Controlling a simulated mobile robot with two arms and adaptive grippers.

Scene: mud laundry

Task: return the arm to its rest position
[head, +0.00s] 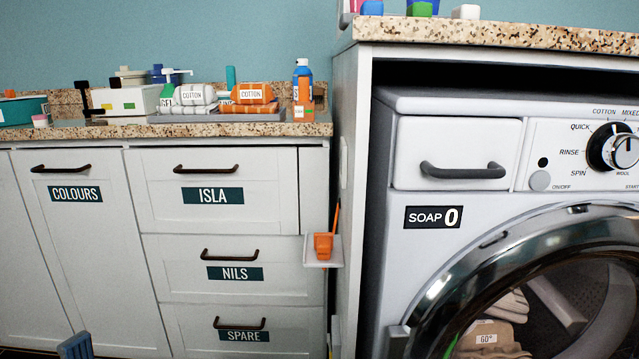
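Neither of my grippers shows in the head view, and no part of my arms can be made out. Whether they are open or shut, and how my arms are posed, cannot be seen.
A white washing machine (450,158) stands at right, under a speckled counter (500,33). At left, a white cabinet (215,222) has shut drawers and a cluttered worktop. An orange scoop (323,245) sits on a small shelf between them. A blue object (75,346) is at the lower left.

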